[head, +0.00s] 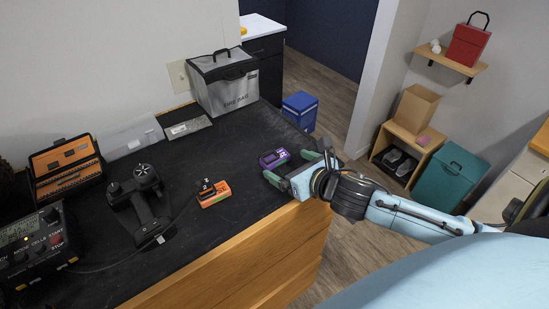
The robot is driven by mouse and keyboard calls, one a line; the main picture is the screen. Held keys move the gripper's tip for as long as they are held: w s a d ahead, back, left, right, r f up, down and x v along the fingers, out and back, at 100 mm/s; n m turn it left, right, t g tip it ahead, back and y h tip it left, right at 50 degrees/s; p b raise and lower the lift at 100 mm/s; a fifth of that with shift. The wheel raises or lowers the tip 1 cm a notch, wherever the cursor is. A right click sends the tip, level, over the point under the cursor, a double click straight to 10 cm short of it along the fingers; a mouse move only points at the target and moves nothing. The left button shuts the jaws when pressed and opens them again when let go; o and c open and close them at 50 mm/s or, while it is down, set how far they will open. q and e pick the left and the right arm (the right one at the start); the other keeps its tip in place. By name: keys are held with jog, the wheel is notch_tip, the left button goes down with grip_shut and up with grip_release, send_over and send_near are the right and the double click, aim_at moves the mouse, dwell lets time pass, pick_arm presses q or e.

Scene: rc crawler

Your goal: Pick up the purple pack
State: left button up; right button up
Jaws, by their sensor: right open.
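The purple pack (273,158) lies on the black mat of the workbench, near its right end. My right gripper (286,167) reaches in from the right, low over the bench edge. It is open, with its green-tipped fingers close to the pack's right and near sides. I cannot tell whether a finger touches the pack. My left gripper is not in view.
An orange pack (214,193) with a cable lies left of the purple pack. A black transmitter (141,200), a charger (36,243) and an orange-lined toolbox (66,168) stand further left. A grey bag (224,84) stands behind. The black mat (235,235) is clear in front.

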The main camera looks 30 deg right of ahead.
aim_at(278, 160)
jog(key=shift+p+x, duration=0.3)
jog(key=shift+x, duration=2.45)
jog(key=shift+s, duration=0.1)
jog(key=c, duration=1.1)
